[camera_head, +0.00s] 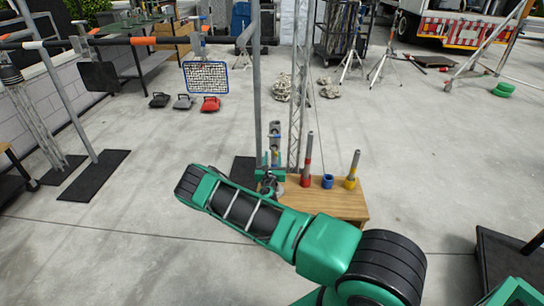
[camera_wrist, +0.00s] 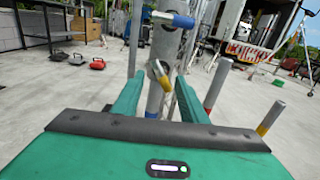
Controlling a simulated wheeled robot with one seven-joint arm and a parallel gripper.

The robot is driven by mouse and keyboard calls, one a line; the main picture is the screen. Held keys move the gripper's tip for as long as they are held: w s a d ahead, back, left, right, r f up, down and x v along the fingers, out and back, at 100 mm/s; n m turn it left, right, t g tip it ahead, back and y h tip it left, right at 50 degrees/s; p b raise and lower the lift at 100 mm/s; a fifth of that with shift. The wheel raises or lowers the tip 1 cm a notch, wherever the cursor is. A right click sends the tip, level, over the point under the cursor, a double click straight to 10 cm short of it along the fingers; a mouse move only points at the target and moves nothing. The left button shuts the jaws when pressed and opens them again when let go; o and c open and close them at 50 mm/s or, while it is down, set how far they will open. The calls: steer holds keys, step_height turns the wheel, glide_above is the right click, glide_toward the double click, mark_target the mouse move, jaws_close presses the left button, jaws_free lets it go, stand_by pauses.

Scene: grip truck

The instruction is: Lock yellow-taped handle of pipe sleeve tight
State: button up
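The grey pipe sleeve (camera_wrist: 164,46) stands upright ahead of my gripper in the wrist view; it also shows in the head view (camera_head: 275,130). The yellow-taped handle (camera_wrist: 162,80) is a short tilted lever on the sleeve, low between my green fingers. A blue-taped handle (camera_wrist: 172,19) sticks out sideways above it. My gripper (camera_wrist: 160,82) is open, with one finger on each side of the yellow-taped handle, and no grip on it shows. In the head view my gripper (camera_head: 268,178) is at the wooden table's left end, partly hidden by my arm.
The wooden table (camera_head: 335,204) carries a red-based pipe (camera_head: 307,160), a blue ring (camera_head: 327,181) and a yellow-based pipe (camera_head: 352,170), right of the sleeve. A tall grey pole (camera_head: 257,90) and a metal truss stand close by. Open concrete floor lies to the right.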

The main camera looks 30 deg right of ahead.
mark_target(274, 150)
steer(key=shift+x, duration=1.45)
